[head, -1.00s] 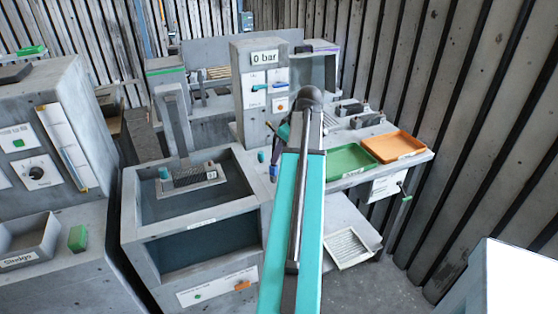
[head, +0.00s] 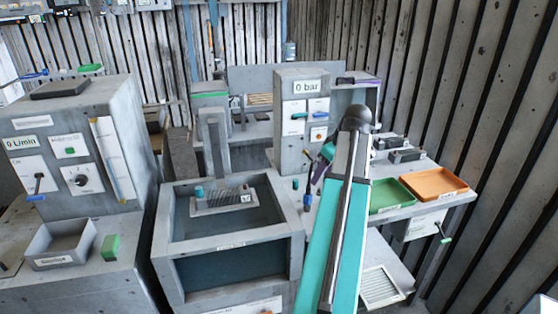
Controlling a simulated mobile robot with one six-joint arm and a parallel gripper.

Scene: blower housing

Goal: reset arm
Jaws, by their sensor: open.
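My arm (head: 333,232), teal with a dark rail, reaches from the bottom of the head view up toward the bench at the back. Its dark rounded joint (head: 355,118) is in front of the grey cabinet marked "0 bar" (head: 303,86). My gripper (head: 318,167) shows only in part, to the left of the arm above the bench, small and half hidden by the arm. Its jaws stand open, and I see nothing held in them.
A green tray (head: 391,193) and an orange tray (head: 435,184) lie on the bench right of my arm. An open grey tank (head: 228,243) with a perforated block (head: 222,201) stands left. A "0 L/min" panel cabinet (head: 75,150) stands far left. A slatted wall bounds the right.

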